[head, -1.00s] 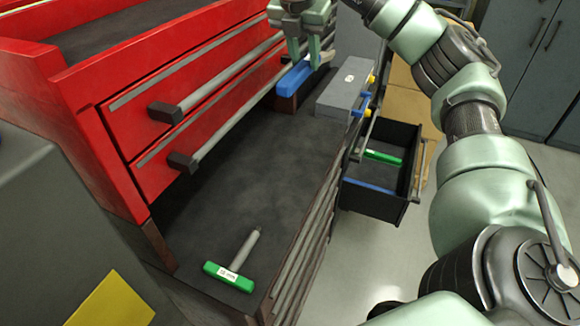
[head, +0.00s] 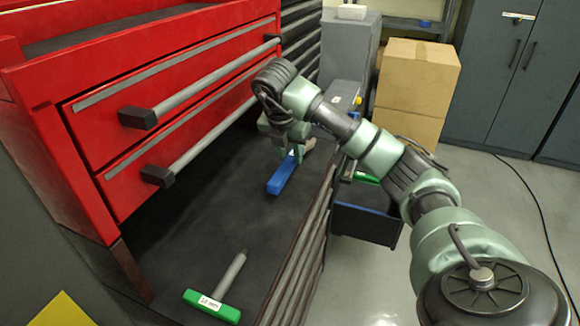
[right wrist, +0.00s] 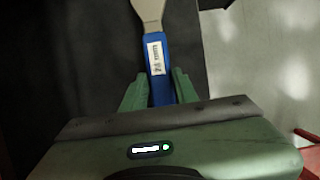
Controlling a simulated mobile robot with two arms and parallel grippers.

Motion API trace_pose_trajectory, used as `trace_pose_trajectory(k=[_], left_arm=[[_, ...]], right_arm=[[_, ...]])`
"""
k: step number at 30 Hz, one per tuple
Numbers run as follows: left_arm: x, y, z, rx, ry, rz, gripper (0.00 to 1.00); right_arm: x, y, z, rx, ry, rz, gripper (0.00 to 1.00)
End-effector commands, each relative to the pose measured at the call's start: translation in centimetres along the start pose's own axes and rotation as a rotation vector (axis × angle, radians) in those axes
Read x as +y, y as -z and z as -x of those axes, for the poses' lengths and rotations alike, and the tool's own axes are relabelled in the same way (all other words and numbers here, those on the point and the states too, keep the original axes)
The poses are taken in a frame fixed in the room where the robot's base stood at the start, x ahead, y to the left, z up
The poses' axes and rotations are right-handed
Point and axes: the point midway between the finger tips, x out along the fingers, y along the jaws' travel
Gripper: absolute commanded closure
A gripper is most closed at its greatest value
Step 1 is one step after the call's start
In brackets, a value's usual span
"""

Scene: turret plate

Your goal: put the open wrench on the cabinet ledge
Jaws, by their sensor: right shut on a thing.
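My right gripper (head: 287,152) is shut on the blue handle of the open wrench (head: 279,179). In the right wrist view the gripper (right wrist: 159,88) has a finger on each side of the handle (right wrist: 157,60), which bears a white label. The wrench's metal end runs off the top of that view, so its jaw is cut off there. The wrench is over the dark cabinet ledge (head: 215,215), in front of the red drawers. I cannot tell whether it touches the ledge. My left gripper is not in view.
A green T-handled tool (head: 212,305) lies on the ledge's near end. A grey box (head: 342,94) is at its far end. An open dark drawer (head: 365,224) juts out right, with a green item (head: 366,178) in it. Cardboard boxes (head: 415,80) stand behind. The ledge's middle is largely clear.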

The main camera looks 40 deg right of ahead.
Motion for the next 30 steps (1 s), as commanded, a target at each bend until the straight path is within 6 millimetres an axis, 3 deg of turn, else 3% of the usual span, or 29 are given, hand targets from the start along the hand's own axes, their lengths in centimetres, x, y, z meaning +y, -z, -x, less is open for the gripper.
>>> trace_pose_trajectory(k=[7,14,15,17,26,30], left_arm=[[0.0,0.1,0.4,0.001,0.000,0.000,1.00],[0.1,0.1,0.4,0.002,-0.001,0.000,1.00],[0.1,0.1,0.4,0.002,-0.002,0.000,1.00],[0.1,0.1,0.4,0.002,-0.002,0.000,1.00],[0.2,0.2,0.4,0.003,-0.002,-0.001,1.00],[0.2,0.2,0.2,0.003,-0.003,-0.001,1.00]], right_arm=[[-0.1,1.1,-2.9,0.001,0.003,0.001,1.00],[0.0,1.2,-3.3,0.000,0.000,0.000,1.00],[0.0,1.3,-3.4,0.001,0.001,0.001,0.63],[0.0,1.3,-3.4,0.001,0.001,0.001,0.49],[0.0,1.3,-3.3,0.001,0.001,0.001,0.49],[0.1,1.2,-2.3,0.000,-0.002,0.000,0.49]])
